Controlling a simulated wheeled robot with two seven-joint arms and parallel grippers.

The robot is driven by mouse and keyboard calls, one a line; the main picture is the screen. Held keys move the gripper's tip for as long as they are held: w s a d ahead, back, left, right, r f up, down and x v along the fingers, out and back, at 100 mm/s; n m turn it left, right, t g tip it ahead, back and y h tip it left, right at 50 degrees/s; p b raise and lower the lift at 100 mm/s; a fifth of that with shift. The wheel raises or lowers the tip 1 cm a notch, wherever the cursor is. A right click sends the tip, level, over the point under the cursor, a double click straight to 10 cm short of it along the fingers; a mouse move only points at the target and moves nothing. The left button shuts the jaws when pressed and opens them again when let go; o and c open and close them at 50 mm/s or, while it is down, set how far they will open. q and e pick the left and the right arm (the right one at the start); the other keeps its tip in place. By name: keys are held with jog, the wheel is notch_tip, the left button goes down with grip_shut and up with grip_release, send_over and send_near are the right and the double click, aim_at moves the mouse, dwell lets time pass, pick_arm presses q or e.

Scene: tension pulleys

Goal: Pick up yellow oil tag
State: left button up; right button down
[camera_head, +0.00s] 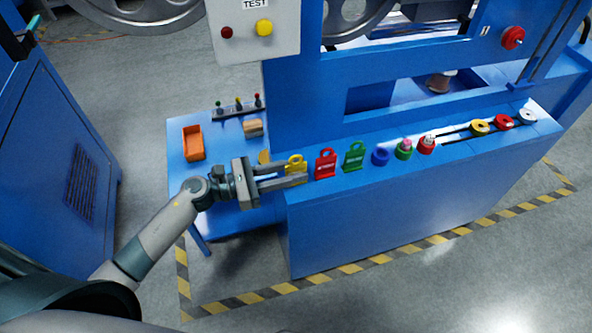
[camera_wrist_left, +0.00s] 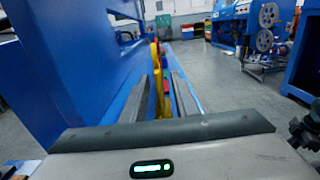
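The yellow oil tag (camera_head: 296,162) stands on the blue ledge, at the left end of a row of tags. My left gripper (camera_head: 294,174) reaches in from the left at the tag, and its fingers cover the tag's lower part in the head view. In the left wrist view the yellow tag (camera_wrist_left: 158,78) shows nearly edge-on between the two fingers (camera_wrist_left: 162,95), which are apart. Whether a finger touches it cannot be told. My right gripper is not in view.
A red tag (camera_head: 325,164) and a green tag (camera_head: 354,157) stand just right of it, then several coloured pulleys and knobs along the ledge. The blue machine wall rises behind. An orange bin (camera_head: 194,144) and a small box (camera_head: 252,128) sit on the side table.

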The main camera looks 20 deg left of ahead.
pick_arm(q)
jog(key=shift+w+d, duration=0.3)
jog(key=shift+d, duration=0.1)
grip_shut()
jog(key=shift+r, duration=0.15)
notch_tip(320, 180, up, 10)
jog(key=shift+f+p, duration=0.15)
jog(key=shift+p, duration=0.2)
dwell(0.4)
dwell(0.4)
